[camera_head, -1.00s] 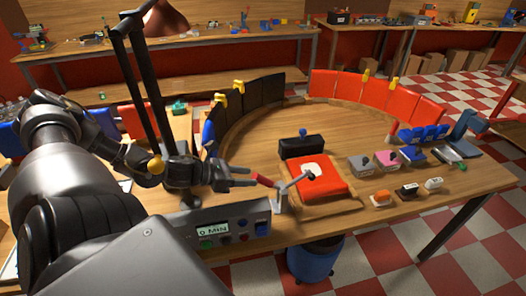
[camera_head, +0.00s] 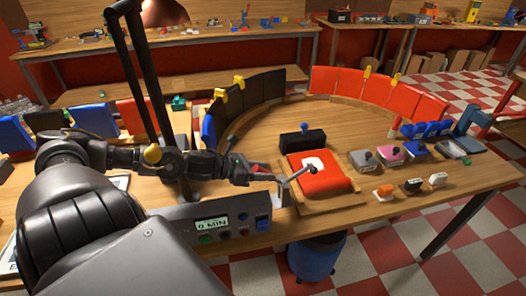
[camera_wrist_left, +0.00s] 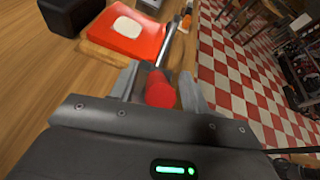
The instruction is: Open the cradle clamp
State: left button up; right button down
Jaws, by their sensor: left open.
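The cradle clamp is at the left side of the wooden cradle (camera_head: 333,207), with a grey metal lever (camera_head: 298,173) that reaches over a red block (camera_head: 325,178) with a white patch. In the left wrist view the lever's red handle (camera_wrist_left: 160,90) sits between the two fingers of my left gripper (camera_wrist_left: 160,82). That gripper (camera_head: 264,174) is open around the handle. Whether either finger touches it I cannot tell. In the head view the fingers mostly hide the handle. My right gripper is in neither view.
A control box (camera_head: 222,222) reading "0 MIN" stands just below my left gripper. A black block with a blue knob (camera_head: 302,144) stands behind the red block. Small coloured boxes (camera_head: 389,152) stand to the right. Curved red panels (camera_head: 372,92) and dark panels ring the table's back.

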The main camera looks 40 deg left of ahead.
pick_arm(q)
jog(key=shift+c, duration=0.5)
grip_shut()
jog(key=shift+s+a+f+t+h+b, duration=0.15)
jog(key=shift+s+f+t+h+b, duration=0.2)
jog(key=shift+f+b, duration=0.25)
jog(key=shift+s+a, duration=0.1)
jog(key=shift+r, duration=0.15)
jog(key=shift+o, duration=0.5)
grip_release()
jog(key=shift+t, duration=0.25)
